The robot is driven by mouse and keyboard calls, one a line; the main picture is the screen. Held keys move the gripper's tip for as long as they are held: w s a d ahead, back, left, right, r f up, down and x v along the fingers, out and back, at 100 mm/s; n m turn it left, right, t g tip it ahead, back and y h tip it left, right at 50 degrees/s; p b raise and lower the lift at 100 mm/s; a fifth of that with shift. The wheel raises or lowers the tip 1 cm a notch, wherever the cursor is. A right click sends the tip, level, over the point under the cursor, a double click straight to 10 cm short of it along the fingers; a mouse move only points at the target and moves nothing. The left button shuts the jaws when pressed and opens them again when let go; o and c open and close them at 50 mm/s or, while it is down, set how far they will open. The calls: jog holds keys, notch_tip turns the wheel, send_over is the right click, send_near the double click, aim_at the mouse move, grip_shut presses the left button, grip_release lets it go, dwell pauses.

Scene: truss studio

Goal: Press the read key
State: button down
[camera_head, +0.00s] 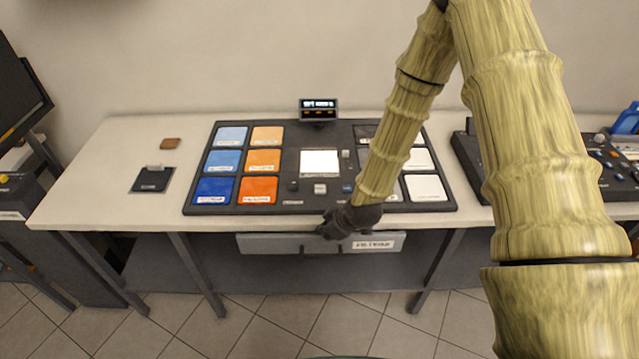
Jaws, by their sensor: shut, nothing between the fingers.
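A dark console panel (226,172) lies on the white table. Several small keys sit around its lit white square (319,163): a light grey key (320,188) below it, a blue key (347,188) to the lower right and a grey key (345,154) to the right. I cannot read their labels, so I cannot tell which is the read key. My gripper (330,228) is dark, shut and empty. In the picture it is at the console's front edge, just below the light grey and blue keys; its height above the table is hard to judge.
Blue swatches (225,160) and orange swatches (262,160) fill the console's left; my arm covers part of its right. A small display (318,108) stands behind. A labelled grey drawer (270,243) is under the table edge. Another control panel (470,165) is at right.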

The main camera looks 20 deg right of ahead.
aim_at(318, 190)
jog(key=w+d+r+n+t, duration=0.1)
jog(key=w+r+n, duration=0.1)
jog(key=w+r, duration=0.5)
jog(key=w+r+n+t+y, duration=0.1)
jog(key=w+r+n, duration=0.2)
jog(key=w+r, duration=0.4)
jog(key=shift+w+d+r+t+p, duration=0.3)
jog(key=shift+d+r+t+p, duration=0.1)
jog(key=shift+r, duration=0.45)
jog(key=shift+f, duration=0.1)
jog(key=shift+f+b, duration=2.5)
jog(key=shift+f, duration=1.85)
jog(key=shift+f, duration=0.1)
jog(key=shift+f+b, duration=0.3)
jog(key=shift+b, duration=0.05)
jog(key=shift+f+b, duration=0.3)
jog(key=shift+f, duration=0.1)
jog(key=shift+r, duration=0.1)
jog(key=shift+r+p, duration=0.45)
jog(key=shift+r, duration=0.3)
